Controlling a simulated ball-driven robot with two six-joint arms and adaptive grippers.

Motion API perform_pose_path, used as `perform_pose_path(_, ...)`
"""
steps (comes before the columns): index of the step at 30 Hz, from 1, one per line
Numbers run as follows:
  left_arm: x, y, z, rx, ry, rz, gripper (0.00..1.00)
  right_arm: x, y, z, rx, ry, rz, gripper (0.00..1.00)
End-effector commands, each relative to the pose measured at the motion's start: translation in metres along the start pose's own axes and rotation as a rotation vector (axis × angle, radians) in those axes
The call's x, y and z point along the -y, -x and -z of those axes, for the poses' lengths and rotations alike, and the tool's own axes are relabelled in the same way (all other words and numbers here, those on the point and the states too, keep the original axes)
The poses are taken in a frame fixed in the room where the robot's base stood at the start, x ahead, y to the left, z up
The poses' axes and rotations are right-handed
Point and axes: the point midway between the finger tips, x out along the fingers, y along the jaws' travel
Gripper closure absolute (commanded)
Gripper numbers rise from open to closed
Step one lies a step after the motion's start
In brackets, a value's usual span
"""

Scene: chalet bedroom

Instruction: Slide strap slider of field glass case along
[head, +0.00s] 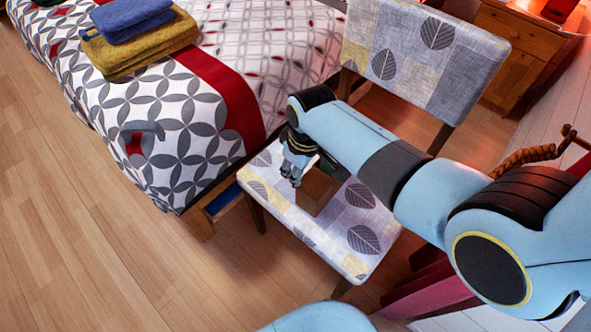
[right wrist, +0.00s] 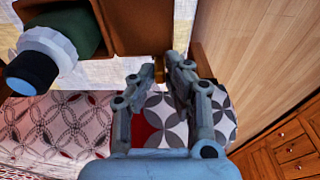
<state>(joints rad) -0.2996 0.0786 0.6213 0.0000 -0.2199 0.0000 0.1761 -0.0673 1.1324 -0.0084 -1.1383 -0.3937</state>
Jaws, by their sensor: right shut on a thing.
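The brown field glass case (head: 318,188) lies on the patterned chair seat, partly hidden by my right arm in the head view. In the right wrist view its brown body (right wrist: 140,30) fills the top middle. My right gripper (head: 292,178) is at the case's left side in the head view. In the right wrist view the right gripper's fingertips (right wrist: 162,70) are closed at the case's edge on a small brassy piece (right wrist: 158,68), seemingly the strap slider, mostly hidden between the fingers. My left gripper is out of view.
The chair backrest (head: 425,55) rises behind the seat. A bed (head: 180,110) with folded towels (head: 140,45) is to the left. Open wooden floor (head: 80,220) lies in front.

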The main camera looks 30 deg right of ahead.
Motion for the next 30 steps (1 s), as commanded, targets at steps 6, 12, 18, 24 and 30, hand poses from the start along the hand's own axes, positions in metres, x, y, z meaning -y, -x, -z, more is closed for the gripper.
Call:
perform_pose_path(6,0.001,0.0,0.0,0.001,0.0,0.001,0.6,-0.013,0.0,0.0,0.0,0.0,-0.003,1.0)
perform_pose_path(12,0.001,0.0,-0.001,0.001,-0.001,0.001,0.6,-0.025,0.0,0.0,0.001,0.001,-0.004,1.0)
perform_pose_path(18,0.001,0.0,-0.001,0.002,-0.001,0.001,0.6,-0.036,0.0,0.0,0.0,0.001,-0.003,0.87)
perform_pose_path(24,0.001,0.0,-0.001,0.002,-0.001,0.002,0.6,-0.035,0.0,0.0,0.0,0.001,-0.002,0.65)
perform_pose_path(30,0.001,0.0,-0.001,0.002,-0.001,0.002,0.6,-0.035,0.0,0.0,0.0,0.001,-0.002,0.65)
